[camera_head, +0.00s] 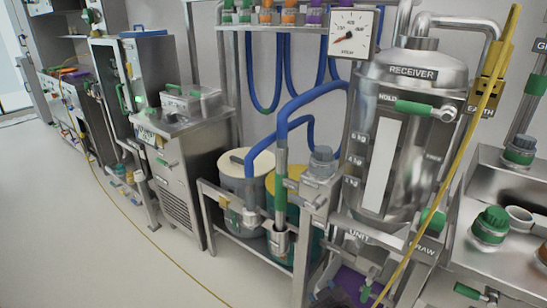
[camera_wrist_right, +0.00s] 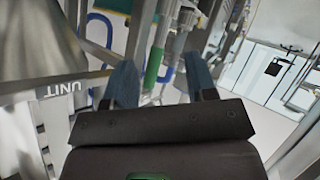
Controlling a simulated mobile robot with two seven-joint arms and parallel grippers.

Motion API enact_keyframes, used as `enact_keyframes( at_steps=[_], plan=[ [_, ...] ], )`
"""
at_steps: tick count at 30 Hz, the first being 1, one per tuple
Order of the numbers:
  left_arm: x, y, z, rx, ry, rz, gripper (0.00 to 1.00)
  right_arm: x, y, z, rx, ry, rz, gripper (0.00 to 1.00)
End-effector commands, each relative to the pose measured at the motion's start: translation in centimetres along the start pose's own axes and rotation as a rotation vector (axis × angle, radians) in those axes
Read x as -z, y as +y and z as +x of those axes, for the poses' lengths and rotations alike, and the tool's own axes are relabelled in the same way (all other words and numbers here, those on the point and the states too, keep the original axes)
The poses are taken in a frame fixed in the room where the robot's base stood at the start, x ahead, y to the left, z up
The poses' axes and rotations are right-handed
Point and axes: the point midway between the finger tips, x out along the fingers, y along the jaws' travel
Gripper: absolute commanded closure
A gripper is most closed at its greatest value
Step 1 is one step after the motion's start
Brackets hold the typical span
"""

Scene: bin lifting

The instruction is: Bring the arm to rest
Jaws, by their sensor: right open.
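My right gripper (camera_wrist_right: 163,76) shows in the right wrist view. Its two blue fingers are apart, with nothing held between them. A metal frame and a green-sleeved tube (camera_wrist_right: 153,68) show beyond the fingers. I cannot tell how far they are from the fingertips. The UNIT lettering shows upside down at the left of that view. In the head view neither gripper shows clearly; a small dark shape at the bottom edge is too cut off to identify. My left gripper is not in view.
The steel receiver (camera_head: 408,95) stands at the right, with a yellow pole (camera_head: 462,125) in front. Two drums, one with a cream lid (camera_head: 247,158), stand on a low metal frame (camera_head: 262,252). A steel cabinet (camera_head: 185,180) stands left. Open floor (camera_head: 90,240) lies at lower left.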

Motion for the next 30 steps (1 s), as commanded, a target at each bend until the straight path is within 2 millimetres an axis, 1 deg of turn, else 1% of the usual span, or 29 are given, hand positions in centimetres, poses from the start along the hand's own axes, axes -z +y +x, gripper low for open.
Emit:
enact_keyframes(
  at_steps=[1, 5, 6, 10, 14, 15, 17, 18, 20, 21, 24, 27, 30],
  plan=[
    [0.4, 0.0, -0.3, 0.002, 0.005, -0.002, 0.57, 0.0, 0.8, -2.2, -0.007, 0.026, 0.067, 0.49],
    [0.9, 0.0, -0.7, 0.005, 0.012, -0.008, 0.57, -0.7, 2.1, -6.9, -0.02, 0.072, 0.218, 0.49],
    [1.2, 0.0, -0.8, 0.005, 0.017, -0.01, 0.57, -0.9, 2.5, -8.3, -0.026, 0.083, 0.254, 0.49],
    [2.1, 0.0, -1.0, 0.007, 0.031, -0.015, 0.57, -2.2, 3.7, -13.1, -0.047, 0.098, 0.35, 0.49],
    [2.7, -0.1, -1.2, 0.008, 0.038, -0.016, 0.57, -4.2, 4.5, -17.8, -0.072, 0.08, 0.407, 0.49],
    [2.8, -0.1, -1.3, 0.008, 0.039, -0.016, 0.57, -5.0, 4.6, -19.2, -0.079, 0.065, 0.42, 0.49],
    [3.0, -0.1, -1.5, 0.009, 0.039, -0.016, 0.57, -6.4, 4.7, -21.2, -0.091, 0.038, 0.434, 0.49],
    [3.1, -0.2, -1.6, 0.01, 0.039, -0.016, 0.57, -7.3, 4.7, -22.5, -0.099, 0.017, 0.439, 0.49],
    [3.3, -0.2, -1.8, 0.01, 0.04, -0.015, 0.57, -9.0, 4.5, -24.3, -0.108, -0.021, 0.445, 0.49],
    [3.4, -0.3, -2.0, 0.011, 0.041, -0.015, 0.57, -10.1, 4.2, -25.4, -0.111, -0.049, 0.45, 0.49],
    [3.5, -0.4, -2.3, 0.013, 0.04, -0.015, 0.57, -12.7, 3.2, -27.5, -0.112, -0.111, 0.459, 0.49],
    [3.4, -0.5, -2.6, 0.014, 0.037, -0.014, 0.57, -14.2, 2.5, -29.0, -0.111, -0.15, 0.465, 0.49],
    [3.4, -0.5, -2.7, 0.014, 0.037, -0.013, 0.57, -14.9, 2.1, -29.7, -0.11, -0.169, 0.468, 0.49]
  ],
)
